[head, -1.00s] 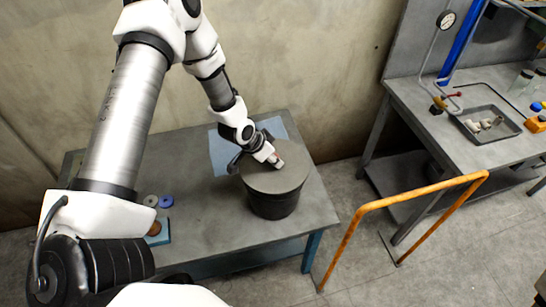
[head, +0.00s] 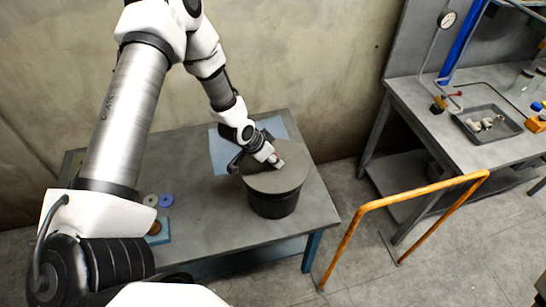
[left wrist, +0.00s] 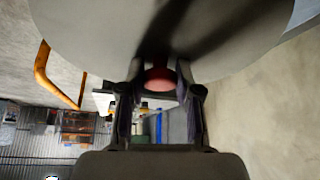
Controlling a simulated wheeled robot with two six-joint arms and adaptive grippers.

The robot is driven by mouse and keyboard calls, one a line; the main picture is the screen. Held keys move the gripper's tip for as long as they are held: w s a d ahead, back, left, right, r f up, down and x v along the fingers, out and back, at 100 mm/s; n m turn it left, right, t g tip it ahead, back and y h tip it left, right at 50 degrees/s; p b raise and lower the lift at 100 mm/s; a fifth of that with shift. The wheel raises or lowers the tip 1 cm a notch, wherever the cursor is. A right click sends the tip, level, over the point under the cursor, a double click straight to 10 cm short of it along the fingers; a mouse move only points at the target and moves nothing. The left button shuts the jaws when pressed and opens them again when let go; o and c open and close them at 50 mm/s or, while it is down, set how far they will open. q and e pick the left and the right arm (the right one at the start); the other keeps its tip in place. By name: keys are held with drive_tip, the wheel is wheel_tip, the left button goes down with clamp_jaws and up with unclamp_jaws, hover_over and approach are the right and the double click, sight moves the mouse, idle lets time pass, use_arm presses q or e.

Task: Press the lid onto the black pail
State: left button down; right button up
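The black pail (head: 274,204) stands on the grey table near its right front corner. The round grey lid (head: 287,180) lies over the pail's mouth, about level. I cannot tell whether its rim is fully seated. My left gripper (head: 275,161) reaches down from the upper left to the lid's middle. In the left wrist view the lid (left wrist: 230,40) fills the top, with a red knob (left wrist: 160,78) between the fingers of my left gripper (left wrist: 160,82). The fingers appear to touch the knob's sides. My right gripper is not in view.
A blue sheet (head: 222,152) lies on the table (head: 205,215) behind the pail. A grey ring (head: 150,200) and a purple ring (head: 166,200) lie to the left. An orange rail (head: 425,190) stands right of the table, before a second bench with a tray (head: 470,128).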

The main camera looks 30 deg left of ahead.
use_arm(q)
drive_tip(key=c, duration=0.7)
unclamp_jaws()
drive_tip(key=v, duration=0.7)
drive_tip(key=shift+s+r, duration=0.1)
drive_tip(key=shift+r, duration=0.15)
